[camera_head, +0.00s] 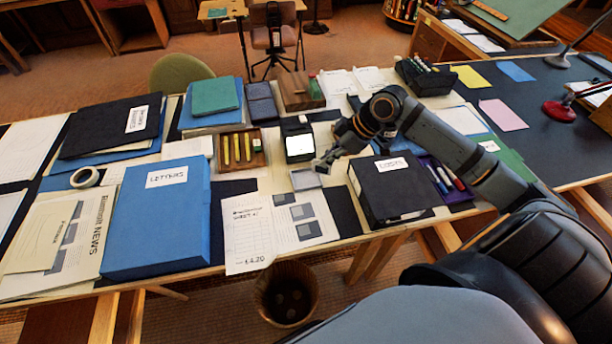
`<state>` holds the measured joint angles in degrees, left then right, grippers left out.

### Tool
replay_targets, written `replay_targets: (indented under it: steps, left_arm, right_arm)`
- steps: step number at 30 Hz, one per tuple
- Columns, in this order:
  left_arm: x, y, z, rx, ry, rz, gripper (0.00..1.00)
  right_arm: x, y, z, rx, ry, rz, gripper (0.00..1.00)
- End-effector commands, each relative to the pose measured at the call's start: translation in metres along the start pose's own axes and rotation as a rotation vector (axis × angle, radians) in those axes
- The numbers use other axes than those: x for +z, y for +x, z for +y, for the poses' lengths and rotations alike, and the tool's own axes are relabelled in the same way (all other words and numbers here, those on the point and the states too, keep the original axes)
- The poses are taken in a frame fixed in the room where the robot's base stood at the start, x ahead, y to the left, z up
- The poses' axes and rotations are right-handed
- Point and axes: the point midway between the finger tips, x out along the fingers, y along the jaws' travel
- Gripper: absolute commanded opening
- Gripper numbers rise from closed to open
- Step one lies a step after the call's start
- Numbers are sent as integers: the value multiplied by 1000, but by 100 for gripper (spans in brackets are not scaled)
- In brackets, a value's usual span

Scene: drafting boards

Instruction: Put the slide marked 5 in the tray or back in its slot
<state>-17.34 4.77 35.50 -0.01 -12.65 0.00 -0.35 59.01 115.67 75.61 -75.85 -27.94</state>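My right gripper (325,165) reaches in from the right. Its fingertips are just above and beside a small shallow grey tray (305,180) on the table. The fingers are too small in view to tell whether they are open or shut, or hold anything. A dark viewer with a bright white lit panel (300,146) stands just behind the tray. A brown wooden box (301,91) stands farther back. I cannot make out a slide marked 5 or any slot numbers. My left gripper is not in view.
A wooden holder (259,159) with yellow sticks is to the left. A blue "LETTERS" folder (157,222) lies further left. Printed sheets (254,245) lie in front; a bin (286,293) is below.

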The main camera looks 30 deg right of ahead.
Motion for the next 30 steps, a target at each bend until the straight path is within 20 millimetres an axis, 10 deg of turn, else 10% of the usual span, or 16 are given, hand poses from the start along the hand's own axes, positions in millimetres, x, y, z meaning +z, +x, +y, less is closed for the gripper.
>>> replay_targets:
  steps: [4,11,30]
  left_arm:
    - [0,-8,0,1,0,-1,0]
    - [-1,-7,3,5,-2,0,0]
    - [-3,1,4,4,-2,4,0]
  right_arm:
    - [-1,1,-42,-21,-35,-5,0]
    - [-2,4,-55,-23,-44,1,0]
    - [-10,80,45,-28,-39,3,0]
